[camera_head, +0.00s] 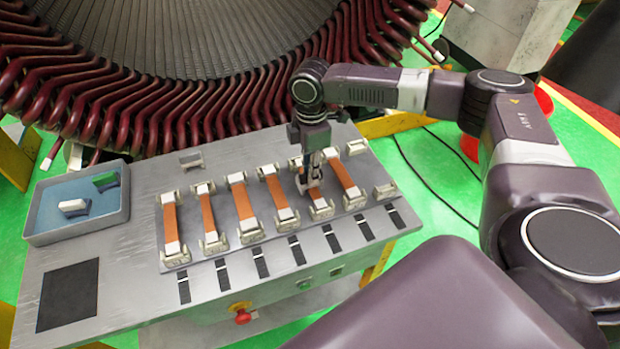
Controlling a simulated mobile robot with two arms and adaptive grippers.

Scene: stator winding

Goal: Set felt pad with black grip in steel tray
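The steel tray (127,205) stands at the left of the bench, with a blue floor. In it lie a small whitish block with a dark part (75,207), which may be the felt pad with black grip, and a green-and-pale block (105,182). My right gripper (311,186) points down over one of the copper strips near the bench's middle right, far from the tray. Its fingers are small and overlap the strip, so I cannot tell whether they are open or hold anything. My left gripper is not in view.
Several copper strips (242,201) lie in pale end clamps across the grey bench (130,265). A small grey piece (190,158) stands behind them. A black mat (68,295) lies front left; a red button (243,317) is on the front. The large wound stator (200,50) rises behind.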

